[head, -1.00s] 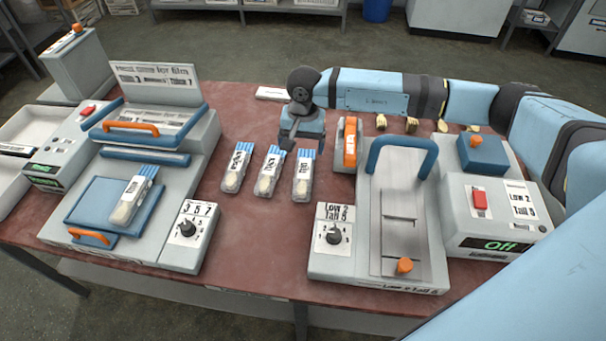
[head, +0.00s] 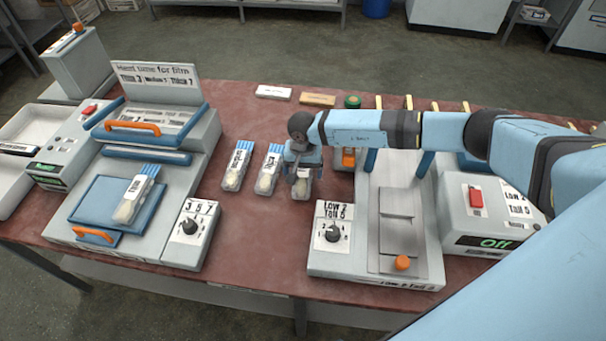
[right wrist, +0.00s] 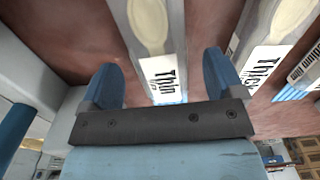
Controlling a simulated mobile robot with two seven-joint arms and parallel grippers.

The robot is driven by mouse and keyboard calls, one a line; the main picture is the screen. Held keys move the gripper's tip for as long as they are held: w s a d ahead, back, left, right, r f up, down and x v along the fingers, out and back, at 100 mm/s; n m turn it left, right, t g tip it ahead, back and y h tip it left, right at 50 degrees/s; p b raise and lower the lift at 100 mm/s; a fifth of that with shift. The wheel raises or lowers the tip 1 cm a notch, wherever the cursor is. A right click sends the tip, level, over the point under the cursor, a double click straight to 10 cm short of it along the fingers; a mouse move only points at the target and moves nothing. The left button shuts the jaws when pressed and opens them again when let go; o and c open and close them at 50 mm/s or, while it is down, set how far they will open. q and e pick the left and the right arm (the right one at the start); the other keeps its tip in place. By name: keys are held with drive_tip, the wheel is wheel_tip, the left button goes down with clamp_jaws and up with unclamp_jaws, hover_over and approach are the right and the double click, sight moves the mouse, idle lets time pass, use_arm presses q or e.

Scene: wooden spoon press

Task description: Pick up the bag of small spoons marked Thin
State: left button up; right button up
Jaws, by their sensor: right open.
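The bag marked Thin (right wrist: 160,66) lies in the right wrist view between the two blue fingers of my right gripper (right wrist: 164,85). It is a clear bag with a pale spoon, a white label and blue stripes at one end. In the head view my right gripper (head: 301,178) is over the rightmost bag (head: 302,190) of the row of three and hides most of it. The gripper is open, its fingers on either side of the bag. I cannot tell whether they touch it. My left gripper is not in view.
A bag marked Thick (right wrist: 266,62) lies beside it; two bags, a middle one (head: 268,170) and a left one (head: 236,168), stand left of my gripper. A grey press with a dial (head: 333,232) is close on the right. Another bag (head: 134,200) lies on the left machine's blue plate.

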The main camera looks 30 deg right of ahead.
drive_tip(key=shift+f, duration=0.4)
drive_tip(key=shift+c, duration=0.2)
drive_tip(key=c, duration=1)
drive_tip(key=shift+o, duration=0.2)
drive_tip(key=shift+r, duration=0.15)
